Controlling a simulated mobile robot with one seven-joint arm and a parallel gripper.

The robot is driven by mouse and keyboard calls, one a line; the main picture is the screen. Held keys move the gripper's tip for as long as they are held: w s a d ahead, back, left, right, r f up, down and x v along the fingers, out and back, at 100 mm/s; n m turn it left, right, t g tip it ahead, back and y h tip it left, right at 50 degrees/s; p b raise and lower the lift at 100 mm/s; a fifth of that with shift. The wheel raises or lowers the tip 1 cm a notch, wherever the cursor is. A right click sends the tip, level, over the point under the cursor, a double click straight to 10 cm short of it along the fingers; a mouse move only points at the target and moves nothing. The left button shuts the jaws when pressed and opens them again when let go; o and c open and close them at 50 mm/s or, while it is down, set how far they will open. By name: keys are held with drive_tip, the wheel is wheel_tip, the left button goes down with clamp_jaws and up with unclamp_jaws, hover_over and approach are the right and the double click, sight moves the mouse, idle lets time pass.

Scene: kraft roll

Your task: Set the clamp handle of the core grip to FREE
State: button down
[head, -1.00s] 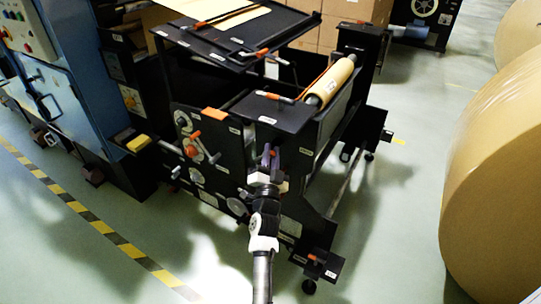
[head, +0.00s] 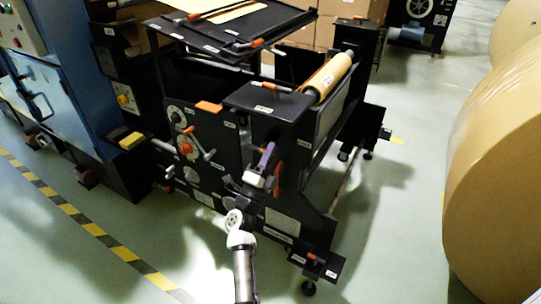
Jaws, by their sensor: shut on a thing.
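The black unwind stand (head: 230,150) fills the middle of the head view, with several orange-tipped handles and small white labels. My gripper (head: 267,154) is at the stand's near right corner, below a black top plate (head: 268,98). An orange handle (head: 278,180) stands roughly upright just right of my gripper; I take it for the clamp handle. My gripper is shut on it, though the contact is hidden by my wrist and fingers. The labels are too small to read, so I cannot tell which setting the handle is at.
A round dial with an orange knob (head: 185,147) is on the stand's front panel, left of my gripper. A kraft roll (head: 332,74) lies behind the top plate. A low foot bracket (head: 318,263) juts out at lower right. Large paper rolls (head: 500,170) stand at right; floor between is clear.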

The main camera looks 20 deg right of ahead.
drive_tip(key=shift+m+g+h, duration=0.3)
drive_tip(key=shift+m, duration=0.2)
drive_tip(key=c, duration=1.4)
unclamp_jaws()
drive_tip(key=shift+c, duration=0.2)
drive_tip(key=shift+f, duration=0.15)
drive_tip(key=b+v, duration=0.2)
drive_tip(key=v, duration=1.1)
drive_tip(key=shift+s+a, duration=0.25)
drive_tip(key=shift+f, duration=0.1)
